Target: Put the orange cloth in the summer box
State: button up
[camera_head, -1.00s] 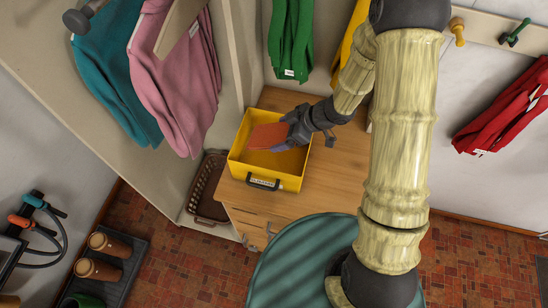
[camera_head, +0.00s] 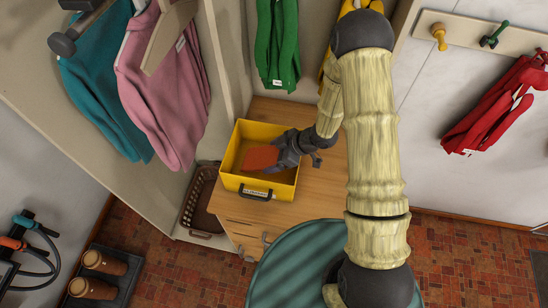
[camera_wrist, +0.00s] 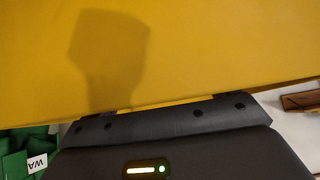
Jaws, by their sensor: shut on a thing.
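The orange cloth (camera_head: 261,158) is a flat orange-red piece inside the walls of the open yellow box (camera_head: 230,163), in the head view. The box stands on a wooden cabinet and has a dark handle and a small label on its front; I cannot read the label surely. My gripper (camera_head: 277,160) reaches over the box's right side and is shut on the cloth's right end. Whether the cloth touches the box floor I cannot tell. In the wrist view a yellow surface (camera_wrist: 200,50) fills most of the picture; the cloth does not show there.
The wooden cabinet top (camera_head: 322,180) is bare to the right of the box. A brown basket (camera_head: 196,212) stands left of the cabinet. Green (camera_head: 278,45), pink (camera_head: 170,90) and teal (camera_head: 105,85) garments hang behind and left. A round green surface (camera_head: 290,270) is in front.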

notch_tip(320, 180, down, 2)
jog(key=shift+s+a, duration=0.15)
jog(key=shift+f, duration=0.2)
jog(key=shift+f, duration=0.15)
jog(key=o, duration=0.8)
jog(key=shift+d, duration=0.2)
jog(key=shift+r, duration=0.25)
jog(key=v, duration=1.1)
jog(key=shift+d+r+b, duration=0.25)
jog(key=shift+r+b, duration=0.1)
jog(key=shift+b, duration=0.05)
